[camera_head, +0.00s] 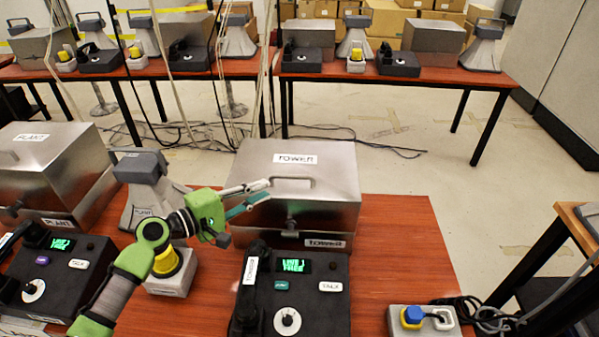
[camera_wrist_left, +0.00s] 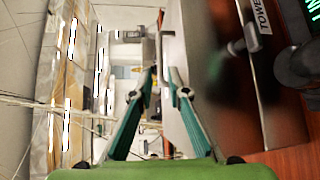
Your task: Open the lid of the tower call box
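The tower call box (camera_head: 330,185) is a brushed metal box with TOWER labels on its top and front, in the middle of the head view. Its lid looks closed. A metal handle (camera_head: 292,182) stands on the lid and a dark knob or latch sits on the front. My left gripper (camera_head: 268,190) reaches in from the left, over the lid at the handle's left end. Its two teal-padded fingers are apart in the left wrist view (camera_wrist_left: 161,76), where the handle (camera_wrist_left: 168,58) shows at the fingertips; I cannot tell if they touch. My right gripper is not in view.
A black TOWER phone (camera_head: 310,295) stands in front of the box. A PLANT box (camera_head: 50,165), grey speaker (camera_head: 140,170) and yellow-topped block (camera_head: 170,270) are on the left. A block with a blue button (camera_head: 415,318) is at right. Bare table lies right of the box.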

